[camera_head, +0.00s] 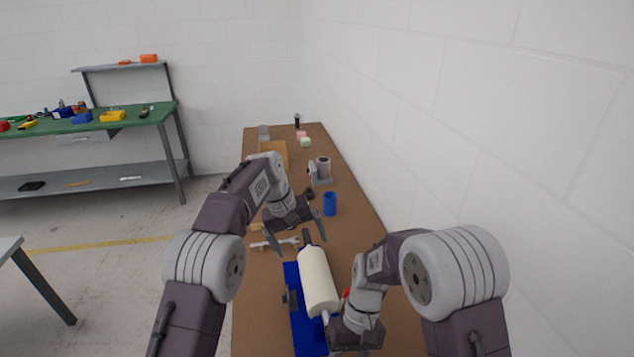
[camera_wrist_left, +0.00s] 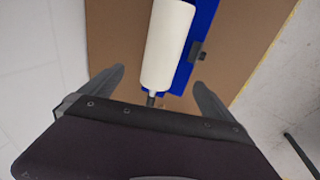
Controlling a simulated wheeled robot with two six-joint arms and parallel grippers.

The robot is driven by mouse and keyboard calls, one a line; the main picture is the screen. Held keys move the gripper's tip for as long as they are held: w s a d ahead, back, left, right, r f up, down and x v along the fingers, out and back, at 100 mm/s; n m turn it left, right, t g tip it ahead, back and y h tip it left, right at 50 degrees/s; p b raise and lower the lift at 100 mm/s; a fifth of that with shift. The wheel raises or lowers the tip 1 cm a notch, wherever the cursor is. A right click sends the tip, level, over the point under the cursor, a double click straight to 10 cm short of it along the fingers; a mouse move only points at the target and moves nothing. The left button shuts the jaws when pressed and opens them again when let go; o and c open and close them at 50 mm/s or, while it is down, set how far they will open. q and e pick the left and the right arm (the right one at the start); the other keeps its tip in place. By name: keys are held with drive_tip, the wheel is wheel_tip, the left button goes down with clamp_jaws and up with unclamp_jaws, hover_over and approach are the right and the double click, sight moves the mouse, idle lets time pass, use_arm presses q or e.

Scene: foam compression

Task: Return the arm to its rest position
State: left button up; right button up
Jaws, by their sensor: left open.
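My left arm reaches forward over the brown table in the head view. Its gripper (camera_head: 298,244) is open, pointing down, with nothing seen between its fingers. In the left wrist view the same gripper (camera_wrist_left: 160,76) shows two spread fingers. A white foam-like cylinder (camera_head: 318,282) with a dark end handle lies on a blue board (camera_head: 308,338), just nearer than the left gripper. The cylinder also shows in the left wrist view (camera_wrist_left: 167,45), beyond the fingers. My right gripper (camera_head: 355,338) is low beside the cylinder's near end; its fingers are mostly hidden.
A blue cup (camera_head: 330,204) stands right of the left gripper. A wrench (camera_head: 275,243) lies under it. A grey device (camera_head: 320,172) and a wooden box (camera_head: 273,153) are farther back. A white wall borders the table's right side. A green workbench (camera_head: 90,121) stands apart at left.

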use_arm(q)
drive_tip(key=s+a+r+n+y, duration=0.1)
drive_tip(key=s+a+r, duration=0.1)
drive_tip(key=s+a, duration=0.75)
drive_tip(key=s+a+f+m+y, duration=0.1)
drive_tip(key=s+a+f, duration=0.1)
drive_tip(key=s+f, duration=0.4)
drive_tip(key=s+a+f+m+y, duration=0.1)
drive_tip(key=s+f, duration=0.5)
drive_tip(key=s, duration=0.6)
drive_tip(key=shift+s+a+f+m, duration=0.25)
drive_tip(key=shift+a+m, duration=0.2)
drive_tip(key=shift+m, duration=0.15)
use_arm(e)
drive_tip(key=s+d+r+m+t+h, duration=0.1)
drive_tip(key=d+t, duration=0.4)
drive_tip(key=d, duration=0.6)
wheel_tip(320, 180, up, 2)
drive_tip(key=shift+s+d+r+m+t+h, duration=0.1)
drive_tip(key=shift+s+d+m+t+h, duration=0.15)
drive_tip(key=shift+d+m+h, duration=0.4)
use_arm(q)
drive_tip(key=shift+s, duration=0.15)
use_arm(e)
drive_tip(key=shift+s+a, duration=0.1)
drive_tip(key=shift+a, duration=0.15)
